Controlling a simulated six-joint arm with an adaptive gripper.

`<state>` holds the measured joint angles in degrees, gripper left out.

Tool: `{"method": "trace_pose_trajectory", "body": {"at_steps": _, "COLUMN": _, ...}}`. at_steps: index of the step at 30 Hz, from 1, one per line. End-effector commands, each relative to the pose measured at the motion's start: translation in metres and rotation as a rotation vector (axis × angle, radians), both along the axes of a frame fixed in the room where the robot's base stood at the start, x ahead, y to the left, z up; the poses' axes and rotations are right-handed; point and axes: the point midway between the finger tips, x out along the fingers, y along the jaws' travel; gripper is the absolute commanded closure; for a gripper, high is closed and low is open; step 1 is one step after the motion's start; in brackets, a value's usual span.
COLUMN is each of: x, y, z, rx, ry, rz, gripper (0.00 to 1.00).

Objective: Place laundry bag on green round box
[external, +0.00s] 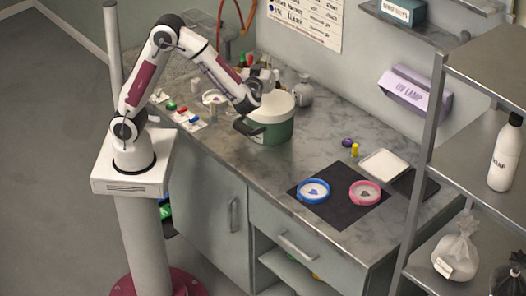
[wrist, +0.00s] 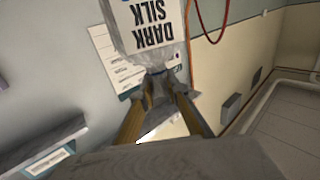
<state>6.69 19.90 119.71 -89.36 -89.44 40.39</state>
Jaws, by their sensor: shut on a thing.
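My gripper (wrist: 165,95) is shut on the gathered neck of a laundry bag (wrist: 160,62), a translucent grey bag with a white label reading "DARK SILK", upside down in the wrist view. In the external view my gripper (external: 258,90) is at the back left of the green round box (external: 272,132). That box stands on the counter, with a pale top and a dark handle at its left. The held bag cannot be made out clearly in the external view. The green box is not clearly visible in the wrist view.
A grey tied bag (external: 303,93) shows behind the box. Small bottles crowd the counter behind my gripper. Blue (external: 314,191) and pink (external: 365,193) rings lie on a black mat. A rack (external: 432,140) at right holds more bags.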

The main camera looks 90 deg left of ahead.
Motion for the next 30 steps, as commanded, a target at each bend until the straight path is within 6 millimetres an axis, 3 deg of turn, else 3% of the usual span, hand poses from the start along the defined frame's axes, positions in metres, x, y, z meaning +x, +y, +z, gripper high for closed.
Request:
{"method": "trace_pose_trajectory", "body": {"at_steps": 6, "x": 0.000, "y": 0.000, "z": -0.022, "rx": 0.001, "ry": 0.000, "rz": 0.000, "gripper": 1.00}}
{"method": "trace_pose_trajectory", "body": {"at_steps": 20, "x": 0.000, "y": 0.000, "z": -0.027, "rx": 0.001, "ry": 0.001, "rz": 0.000, "gripper": 1.00}}
{"method": "trace_pose_trajectory", "body": {"at_steps": 30, "x": 0.000, "y": 0.000, "z": -0.057, "rx": 0.001, "ry": 0.002, "rz": 0.000, "gripper": 1.00}}
